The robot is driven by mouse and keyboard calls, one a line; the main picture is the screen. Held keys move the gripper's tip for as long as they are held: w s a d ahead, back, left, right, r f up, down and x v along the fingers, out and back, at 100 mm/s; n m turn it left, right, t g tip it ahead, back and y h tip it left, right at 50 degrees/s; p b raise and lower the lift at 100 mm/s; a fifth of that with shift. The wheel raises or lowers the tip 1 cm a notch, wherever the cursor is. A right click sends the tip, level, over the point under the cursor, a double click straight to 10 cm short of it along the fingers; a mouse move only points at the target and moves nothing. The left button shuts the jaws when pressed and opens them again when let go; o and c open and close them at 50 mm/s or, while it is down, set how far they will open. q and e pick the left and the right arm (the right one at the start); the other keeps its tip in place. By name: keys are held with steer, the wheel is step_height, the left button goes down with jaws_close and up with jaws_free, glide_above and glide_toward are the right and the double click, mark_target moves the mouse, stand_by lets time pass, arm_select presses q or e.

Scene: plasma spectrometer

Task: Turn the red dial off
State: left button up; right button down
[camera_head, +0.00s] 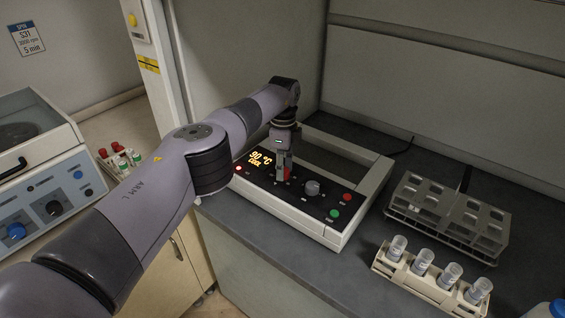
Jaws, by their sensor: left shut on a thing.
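The red dial (287,173) sits on the sloped black front panel of a white device (325,234). Only a little red shows, because my gripper covers most of it. My left gripper (282,172) points down onto the dial and is shut on it. The dial's pointer angle is hidden. My right gripper is not in view.
A grey knob (312,187), a green button (334,213) and a red button (347,197) are right of the dial. A vial rack (406,283) and an empty metal rack (409,203) stand at right. A centrifuge (62,188) stands at left.

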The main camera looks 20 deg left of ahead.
arm_select(q)
steer(key=n+p, duration=0.1)
steer(key=n, duration=0.1)
steer(key=n+p, duration=0.3)
steer(key=shift+r+n, duration=0.3)
steer(key=shift+f+n+h+p, duration=0.15)
steer(key=shift+n+p, duration=0.5)
steer(key=shift+n, duration=0.65)
steer(key=shift+n+h+p, duration=0.15)
steer(key=shift+n+p, duration=0.45)
steer(key=shift+n, duration=0.7)
steer(key=o, duration=1.1)
steer(key=shift+s+f, duration=0.1)
steer(key=shift+o, duration=0.4)
